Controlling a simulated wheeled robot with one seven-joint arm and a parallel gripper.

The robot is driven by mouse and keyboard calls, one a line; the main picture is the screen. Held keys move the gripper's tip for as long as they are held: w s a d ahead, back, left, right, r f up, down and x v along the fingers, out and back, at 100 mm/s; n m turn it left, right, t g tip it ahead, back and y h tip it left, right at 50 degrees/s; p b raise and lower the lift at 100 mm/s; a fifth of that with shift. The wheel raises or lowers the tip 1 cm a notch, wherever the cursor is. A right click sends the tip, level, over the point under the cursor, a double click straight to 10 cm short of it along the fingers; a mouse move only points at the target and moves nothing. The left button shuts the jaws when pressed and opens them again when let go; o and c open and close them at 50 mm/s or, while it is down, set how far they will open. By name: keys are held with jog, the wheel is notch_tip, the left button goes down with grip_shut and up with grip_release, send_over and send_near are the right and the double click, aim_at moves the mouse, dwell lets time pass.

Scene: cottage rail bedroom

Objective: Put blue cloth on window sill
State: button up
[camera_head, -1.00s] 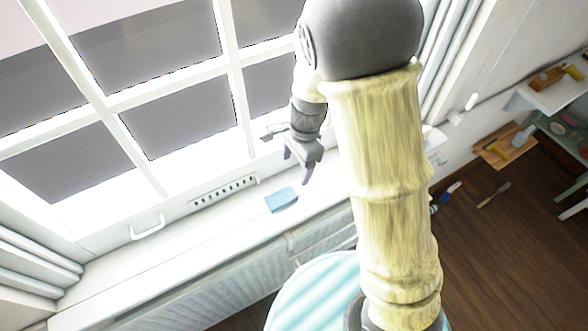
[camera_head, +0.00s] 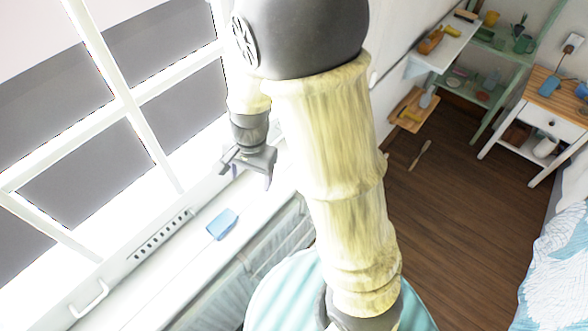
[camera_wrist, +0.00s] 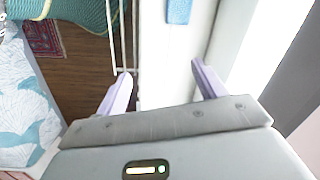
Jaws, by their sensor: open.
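The blue cloth (camera_head: 222,224) lies flat on the white window sill (camera_head: 160,272) in the head view. It also shows at the top of the wrist view (camera_wrist: 179,11). My gripper (camera_head: 252,183) is above the sill, beyond the cloth and apart from it. In the wrist view my gripper (camera_wrist: 160,88) has its two fingers spread with nothing between them.
The window frame (camera_head: 130,110) with a handle (camera_head: 90,298) borders the sill on the left. A radiator (camera_head: 268,240) is below the sill's edge. A wooden nightstand (camera_head: 545,110), shelves (camera_head: 500,60) and a bed (camera_head: 560,265) stand to the right.

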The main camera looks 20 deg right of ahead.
jog(key=s+d+r+n+t, duration=0.1)
jog(key=s+d+r+n, duration=0.1)
jog(key=d+n, duration=0.2)
jog(key=s+d+r+n+t+h, duration=0.1)
jog(key=s+d+r+n, duration=0.1)
jog(key=d, duration=0.4)
jog(key=shift+s+d+n+t, duration=0.2)
jog(key=shift+s+n+t, duration=0.1)
jog(key=shift+s+n, duration=0.6)
jog(key=shift+w+r, duration=0.15)
